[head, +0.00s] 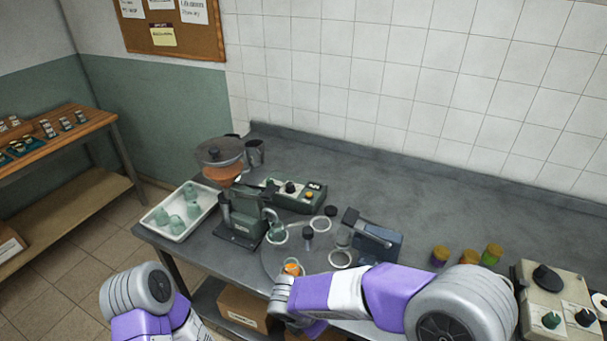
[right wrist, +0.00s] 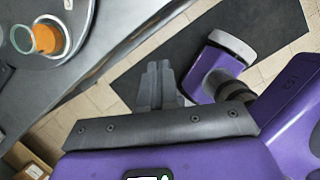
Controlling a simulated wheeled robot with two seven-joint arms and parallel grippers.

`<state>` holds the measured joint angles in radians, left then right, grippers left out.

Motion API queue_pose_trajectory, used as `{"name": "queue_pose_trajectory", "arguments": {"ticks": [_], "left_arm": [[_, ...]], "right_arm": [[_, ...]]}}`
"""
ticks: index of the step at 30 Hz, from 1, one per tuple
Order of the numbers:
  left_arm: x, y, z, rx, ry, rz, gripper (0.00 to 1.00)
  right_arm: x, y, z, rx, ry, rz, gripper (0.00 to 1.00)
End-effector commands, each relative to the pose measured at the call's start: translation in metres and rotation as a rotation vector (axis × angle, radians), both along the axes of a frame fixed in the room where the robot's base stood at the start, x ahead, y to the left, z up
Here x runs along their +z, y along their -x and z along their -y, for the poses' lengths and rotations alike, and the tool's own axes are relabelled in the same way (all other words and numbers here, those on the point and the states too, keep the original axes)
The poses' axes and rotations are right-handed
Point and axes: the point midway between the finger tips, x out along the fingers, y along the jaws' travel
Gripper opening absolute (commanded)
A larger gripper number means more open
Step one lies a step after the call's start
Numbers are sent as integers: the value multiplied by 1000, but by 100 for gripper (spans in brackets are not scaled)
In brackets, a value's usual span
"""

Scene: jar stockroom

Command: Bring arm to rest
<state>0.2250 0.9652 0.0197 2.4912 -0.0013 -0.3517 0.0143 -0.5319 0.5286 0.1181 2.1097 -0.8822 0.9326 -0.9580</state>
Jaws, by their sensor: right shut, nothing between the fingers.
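My right arm (head: 345,291) reaches in from the right across the table's front edge in the head view, bent with its wrist low near the middle. My right gripper (right wrist: 157,70) shows in the right wrist view, its dark fingers shut together and empty, over the floor beside the table edge. In the head view its fingers are hidden behind the wrist. My left arm (head: 140,291) shows only in part at the lower left of the head view, and its gripper is out of sight.
A round plate with ring holders and an orange-filled jar (right wrist: 46,38) lies close to my right wrist. The grey table (head: 400,215) also bears a grinder (head: 243,211), a white tray (head: 162,229), lidded jars (head: 468,258) and a control box (head: 549,299). Its back right is clear.

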Motion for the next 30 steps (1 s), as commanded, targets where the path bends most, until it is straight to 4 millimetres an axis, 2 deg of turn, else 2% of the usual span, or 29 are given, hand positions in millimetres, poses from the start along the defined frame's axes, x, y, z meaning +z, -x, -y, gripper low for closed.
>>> {"name": "queue_pose_trajectory", "arguments": {"ticks": [1,5,11,14,17,21,25,27,30], "left_arm": [[-1,0,0,0,0,1,43],[-2,-1,0,1,0,2,43],[-4,-1,0,0,0,2,43],[-6,0,0,0,0,1,43],[-8,0,0,0,0,1,43],[-11,-1,0,1,0,2,43],[-12,-1,0,1,0,2,43],[-12,-1,0,1,0,2,43],[-13,-1,0,1,0,2,43]], "right_arm": [[-19,7,5,-66,-36,-42,0],[-54,21,7,-242,-141,-117,0],[-107,48,9,-611,-311,-234,0],[-137,63,11,-889,-403,-296,0],[-170,79,16,-1270,-494,-348,0],[-210,93,33,-1851,-572,-347,0],[-235,103,53,-2242,-586,-285,0],[-243,107,62,-2374,-584,-251,0],[-249,109,70,-2474,-583,-216,0]]}}
